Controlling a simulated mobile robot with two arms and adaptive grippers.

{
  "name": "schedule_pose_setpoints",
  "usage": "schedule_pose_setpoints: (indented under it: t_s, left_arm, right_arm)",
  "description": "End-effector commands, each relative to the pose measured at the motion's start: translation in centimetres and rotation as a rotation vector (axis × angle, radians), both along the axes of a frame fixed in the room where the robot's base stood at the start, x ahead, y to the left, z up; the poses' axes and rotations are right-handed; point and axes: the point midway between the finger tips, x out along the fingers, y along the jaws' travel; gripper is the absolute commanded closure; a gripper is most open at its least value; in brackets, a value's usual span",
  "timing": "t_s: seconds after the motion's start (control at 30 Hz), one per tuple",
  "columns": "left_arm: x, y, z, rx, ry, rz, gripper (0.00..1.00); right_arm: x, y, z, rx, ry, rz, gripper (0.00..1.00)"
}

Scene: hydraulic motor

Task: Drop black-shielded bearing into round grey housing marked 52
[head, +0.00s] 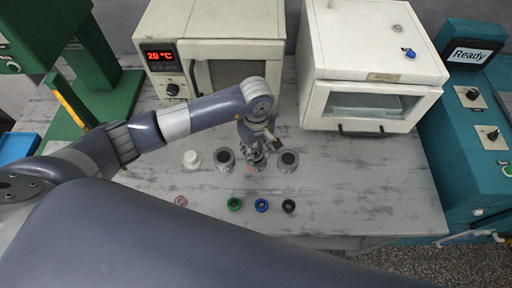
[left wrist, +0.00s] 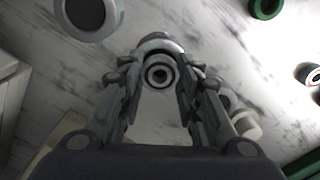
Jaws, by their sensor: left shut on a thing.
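My left gripper (head: 257,158) points down among the row of housings at the middle of the table. In the left wrist view its fingers (left wrist: 158,80) are shut on a small round bearing (left wrist: 158,75) with a dark ring and a pale rim. A pale grey round rim (left wrist: 158,42) shows just beyond the fingertips; I cannot tell whether the bearing touches it. Grey round housings with dark centres stand to the left (head: 224,159) and right (head: 288,160) of the gripper. No mark 52 is legible. My right gripper is not in view.
A white round part (head: 192,159) stands at the row's left end. Nearer lie a red ring (head: 180,201), a green ring (head: 234,204), a blue ring (head: 262,205) and a black ring (head: 289,206). An oven (head: 240,20) and a white box (head: 370,60) stand behind. The table's right front is clear.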

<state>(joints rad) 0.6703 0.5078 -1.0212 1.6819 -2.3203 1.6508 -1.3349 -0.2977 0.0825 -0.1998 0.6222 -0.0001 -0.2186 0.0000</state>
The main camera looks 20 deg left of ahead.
Motion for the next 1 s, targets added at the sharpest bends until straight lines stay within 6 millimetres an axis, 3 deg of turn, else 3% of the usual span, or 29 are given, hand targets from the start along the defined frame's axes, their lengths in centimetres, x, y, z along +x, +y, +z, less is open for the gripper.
schedule_pose_setpoints:
  t_s: [0.07, 0.43, 0.47, 0.53, 1.0]
  left_arm:
    - [0.0, -0.1, -0.5, -0.002, 0.001, 0.002, 0.93]
    - [0.1, 0.0, -1.3, 0.0, -0.003, 0.0, 0.94]
    - [0.1, 0.0, -1.3, 0.0, -0.003, 0.0, 0.66]
    - [0.1, 0.0, -1.2, 0.0, -0.003, 0.001, 0.5]
    - [0.2, 0.0, -0.6, -0.002, -0.006, 0.001, 0.48]
  right_arm:
    - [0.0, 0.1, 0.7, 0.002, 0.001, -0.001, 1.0]
    - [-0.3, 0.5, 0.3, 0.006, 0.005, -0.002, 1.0]
    - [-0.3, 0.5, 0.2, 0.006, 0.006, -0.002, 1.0]
    - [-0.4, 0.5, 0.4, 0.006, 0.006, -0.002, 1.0]
    - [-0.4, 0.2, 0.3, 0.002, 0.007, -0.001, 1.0]
